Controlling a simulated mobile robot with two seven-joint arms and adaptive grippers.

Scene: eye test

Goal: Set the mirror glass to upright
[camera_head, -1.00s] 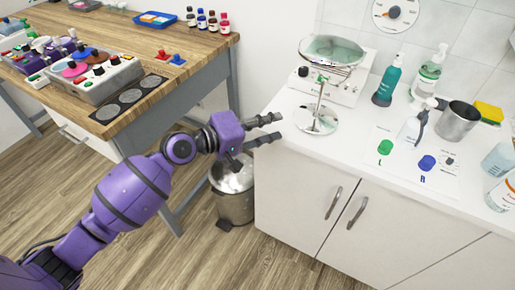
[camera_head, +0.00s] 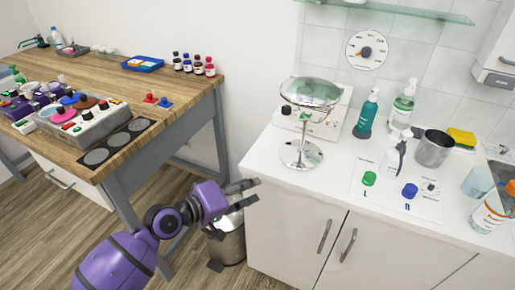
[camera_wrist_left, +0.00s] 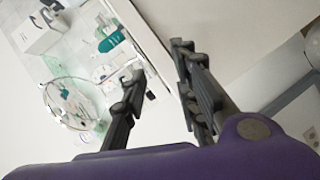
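The mirror is a round chrome-framed glass (camera_head: 311,92) on a thin stem with a round base (camera_head: 300,155). It stands near the left end of the white counter. The glass is tipped far back, close to lying flat, and faces mostly up. My left gripper (camera_head: 257,190) is open and empty, left of the mirror base and apart from it, by the counter's left edge. In the left wrist view, the mirror ring (camera_wrist_left: 72,103) lies left of the open fingers (camera_wrist_left: 157,62). My right gripper is in neither current view.
Behind the mirror is a white device (camera_head: 322,120). To its right are a teal bottle (camera_head: 366,115), a pump bottle (camera_head: 402,105), a spray bottle (camera_head: 393,160), a metal cup (camera_head: 433,149), and green (camera_head: 369,178) and blue (camera_head: 410,190) knobs. A metal bin (camera_head: 228,242) stands below my gripper.

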